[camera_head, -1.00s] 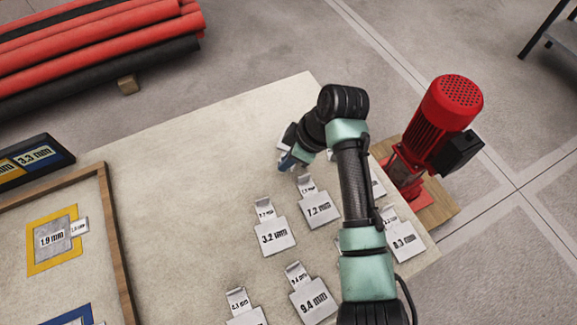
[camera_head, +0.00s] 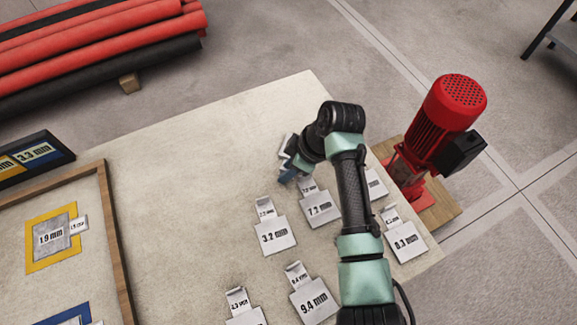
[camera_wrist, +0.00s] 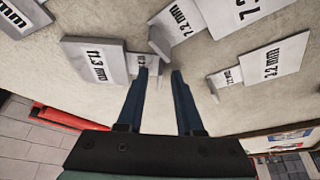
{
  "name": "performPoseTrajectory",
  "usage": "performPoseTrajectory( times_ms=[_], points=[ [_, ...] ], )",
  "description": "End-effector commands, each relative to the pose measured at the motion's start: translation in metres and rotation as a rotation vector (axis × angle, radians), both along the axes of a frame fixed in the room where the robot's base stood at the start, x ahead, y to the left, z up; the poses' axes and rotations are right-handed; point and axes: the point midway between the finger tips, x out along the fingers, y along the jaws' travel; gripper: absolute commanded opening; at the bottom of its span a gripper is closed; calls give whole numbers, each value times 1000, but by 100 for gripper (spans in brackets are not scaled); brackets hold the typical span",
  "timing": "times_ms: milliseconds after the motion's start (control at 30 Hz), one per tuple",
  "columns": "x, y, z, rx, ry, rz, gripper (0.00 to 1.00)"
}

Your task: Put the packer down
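My gripper (camera_head: 287,176) is low over the far part of the table, with its blue fingers pointing down. In the wrist view its two fingertips (camera_wrist: 161,73) stand apart, with bare tabletop between them. A grey packer (camera_wrist: 95,62), whose label seems to read 11.3 mm, lies just left of the fingers. Its small tab is close to the left fingertip; I cannot tell whether they touch. In the head view a pale edge (camera_head: 285,144) shows behind my gripper, mostly hidden. The 7.2 mm packer (camera_head: 319,207) and the 3.2 mm packer (camera_head: 273,236) lie nearby.
More packers lie on the table (camera_head: 220,150), including the 9.4 mm (camera_head: 313,301) and 8.3 mm (camera_head: 404,242) ones. A wood-framed tray (camera_head: 117,235) is at left. A red pump (camera_head: 441,125) stands at right. The table's middle left is clear.

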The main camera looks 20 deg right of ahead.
Motion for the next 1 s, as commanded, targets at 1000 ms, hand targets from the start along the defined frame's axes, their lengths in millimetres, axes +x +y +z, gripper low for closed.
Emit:
performPoseTrajectory(
  times_ms=[1000],
  points=[
    [-26, -38, 114, -1, -1, 0, 36]
  ],
)
